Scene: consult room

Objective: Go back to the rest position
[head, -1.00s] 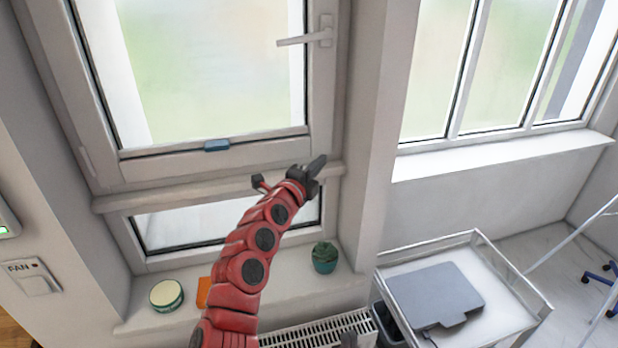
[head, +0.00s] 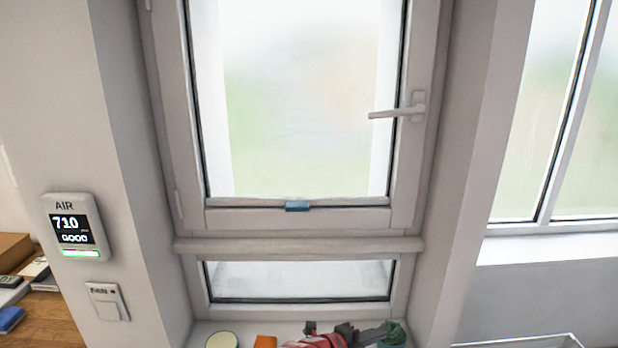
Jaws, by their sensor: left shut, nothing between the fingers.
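My left gripper (head: 374,335) is at the bottom edge of the head view, black at the end of my red arm. Its fingers are shut with nothing between them. It is low in front of the window sill, beside the green potted plant (head: 394,334), and partly overlaps it in the picture. Most of my left arm is below the frame. My right gripper is not in view.
The window (head: 300,218) is shut, its handle (head: 400,112) level. A round tin (head: 221,340) and an orange item (head: 265,342) stand on the sill. An air monitor (head: 73,228) reading 710 and a fan switch (head: 107,302) are on the left wall. A trolley rim (head: 530,343) shows lower right.

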